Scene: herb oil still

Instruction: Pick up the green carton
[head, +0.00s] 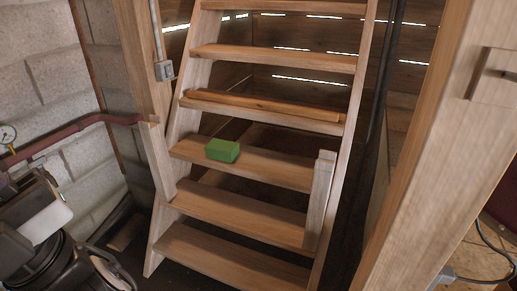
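The green carton (222,150) is a small box lying on a step of the open wooden stairs (271,169), towards the left end of that step. Its top and near sides show and nothing covers it. Parts that look like my arm, dark and grey, show at the lower left, well apart from the carton. I cannot make out my gripper's fingers in the head view.
A loose wooden strip (262,105) lies on the step above the carton. A short upright board (319,200) stands at the stairs' right side. A thick wooden post (440,150) stands at right. A red pipe (75,128) and gauge (7,135) are at left.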

